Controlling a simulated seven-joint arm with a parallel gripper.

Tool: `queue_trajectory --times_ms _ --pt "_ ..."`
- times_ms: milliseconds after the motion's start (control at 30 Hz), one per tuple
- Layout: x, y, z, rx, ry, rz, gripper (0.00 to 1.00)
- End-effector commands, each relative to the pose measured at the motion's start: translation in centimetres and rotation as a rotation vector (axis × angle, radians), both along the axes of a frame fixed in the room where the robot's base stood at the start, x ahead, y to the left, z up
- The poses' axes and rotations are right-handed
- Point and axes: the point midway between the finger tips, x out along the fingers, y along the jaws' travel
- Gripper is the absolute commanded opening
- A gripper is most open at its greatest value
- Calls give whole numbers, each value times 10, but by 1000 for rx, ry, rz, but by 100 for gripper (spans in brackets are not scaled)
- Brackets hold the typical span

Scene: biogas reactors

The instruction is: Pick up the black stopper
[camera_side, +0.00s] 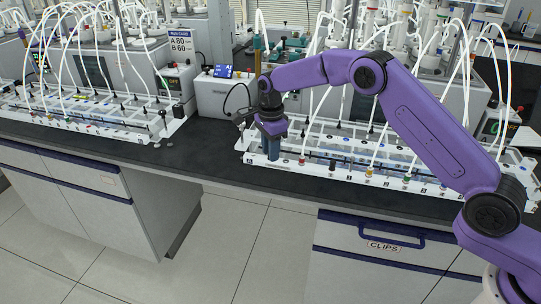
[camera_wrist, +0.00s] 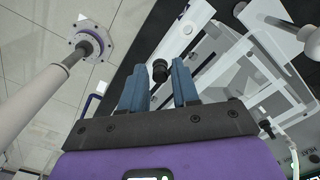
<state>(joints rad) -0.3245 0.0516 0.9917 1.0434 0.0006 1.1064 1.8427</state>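The black stopper (camera_wrist: 160,70) shows in the wrist view as a small, round, dark, ridged piece. Contact with the right finger cannot be told. In the side view my gripper (camera_side: 271,150) points down at the left front end of the right-hand white rack (camera_side: 245,157). The stopper cannot be made out there, behind or beside the fingers.
The right-hand rack holds several capped bottles with white tubes arching above. A second tubed rack (camera_side: 80,115) stands on the left. Small loose pieces (camera_side: 163,144) lie on the dark bench (camera_side: 205,160) between them. A drawer labelled CLIPS (camera_side: 384,246) is below the front edge.

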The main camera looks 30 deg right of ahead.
Motion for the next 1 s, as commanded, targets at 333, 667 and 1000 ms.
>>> queue_trajectory --times_ms 333,667,1000 --pt "0 0 -2 0 0 0 4" --pt "0 0 -2 0 0 0 0" --pt "1 0 21 0 -3 0 0"
